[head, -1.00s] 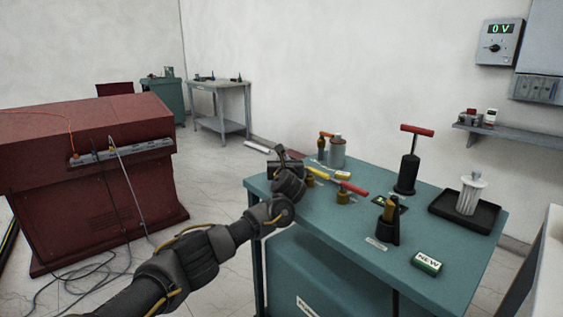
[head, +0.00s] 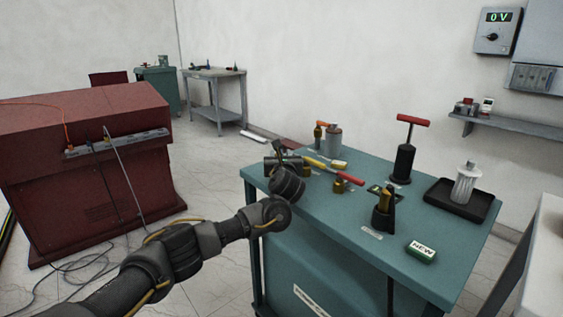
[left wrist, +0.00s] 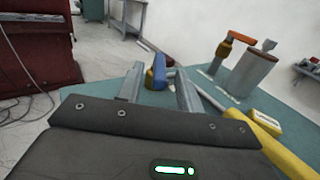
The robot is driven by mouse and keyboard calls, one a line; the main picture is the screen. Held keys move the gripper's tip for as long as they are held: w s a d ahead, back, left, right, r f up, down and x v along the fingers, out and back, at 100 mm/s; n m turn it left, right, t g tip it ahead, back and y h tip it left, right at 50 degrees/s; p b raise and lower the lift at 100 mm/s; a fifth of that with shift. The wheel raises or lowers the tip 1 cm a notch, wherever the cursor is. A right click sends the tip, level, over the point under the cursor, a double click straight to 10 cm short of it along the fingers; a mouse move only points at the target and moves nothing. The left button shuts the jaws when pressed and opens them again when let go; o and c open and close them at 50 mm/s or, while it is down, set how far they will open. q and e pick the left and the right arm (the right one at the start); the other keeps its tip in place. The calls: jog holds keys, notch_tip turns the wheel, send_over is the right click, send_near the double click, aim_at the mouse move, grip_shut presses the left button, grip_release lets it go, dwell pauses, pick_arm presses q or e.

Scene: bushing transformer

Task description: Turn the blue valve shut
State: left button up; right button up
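The blue valve (left wrist: 159,72) shows in the left wrist view as a blue handle with a yellowish part at its left side. It stands just beyond and between the two fingertips of my left gripper (left wrist: 158,78). The fingers are apart, and I cannot tell whether either touches the handle. In the head view my left gripper (head: 282,161) is over the back left corner of the teal table (head: 410,262), and I cannot make out the blue valve there. My right gripper is not in view.
A red-handled brass fitting (head: 346,182), a yellow-handled tool (head: 318,163), a grey canister (head: 334,141) and an orange-topped item (head: 319,133) are close to the left gripper's right. A black pump (head: 404,160) and black tray (head: 440,195) stand farther right.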

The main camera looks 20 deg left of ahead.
pick_arm(q)
jog(key=v, duration=0.4)
jog(key=shift+s+d+r, duration=0.1)
jog(key=shift+s, duration=0.15)
jog(key=shift+v, duration=0.75)
